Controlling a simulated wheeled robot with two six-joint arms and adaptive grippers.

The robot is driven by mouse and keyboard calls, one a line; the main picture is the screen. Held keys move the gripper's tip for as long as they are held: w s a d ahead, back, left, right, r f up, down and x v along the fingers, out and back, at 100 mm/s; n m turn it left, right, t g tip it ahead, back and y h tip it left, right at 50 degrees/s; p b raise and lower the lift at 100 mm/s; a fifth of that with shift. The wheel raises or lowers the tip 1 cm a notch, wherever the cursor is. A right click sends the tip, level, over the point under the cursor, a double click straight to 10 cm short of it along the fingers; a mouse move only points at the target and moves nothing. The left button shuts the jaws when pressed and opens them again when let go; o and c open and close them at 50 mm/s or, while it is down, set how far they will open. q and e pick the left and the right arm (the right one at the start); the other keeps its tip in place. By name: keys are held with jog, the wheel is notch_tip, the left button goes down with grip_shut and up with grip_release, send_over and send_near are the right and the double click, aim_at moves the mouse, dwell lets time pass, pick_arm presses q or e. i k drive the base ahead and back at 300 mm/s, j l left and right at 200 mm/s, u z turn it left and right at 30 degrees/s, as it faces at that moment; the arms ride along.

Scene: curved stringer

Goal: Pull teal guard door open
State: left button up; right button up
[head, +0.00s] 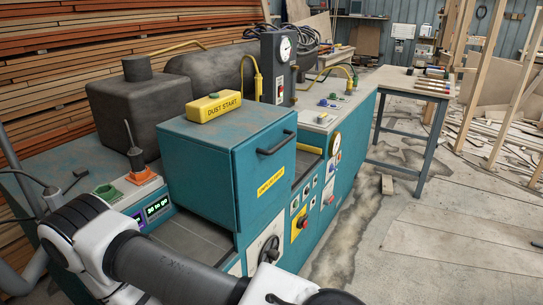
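The teal guard door (258,163) is the front face of a teal box-shaped guard (215,135) on the machine, in the middle of the head view. It has a black bar handle (276,143) near its top and a yellow label (270,181) lower down. The door looks closed against the box. One of my arms crosses the bottom left, in front of and below the door, apart from the handle. Neither gripper shows in this view.
A yellow "DUST START" box (214,106) sits on the guard. A control panel with a red button (302,222) and a handwheel (269,250) lie below the door. A meter with a green display (157,208) stands left. Open floor (440,240) lies right.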

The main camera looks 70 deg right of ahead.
aim_at(264, 165)
jog(key=z, duration=2.25)
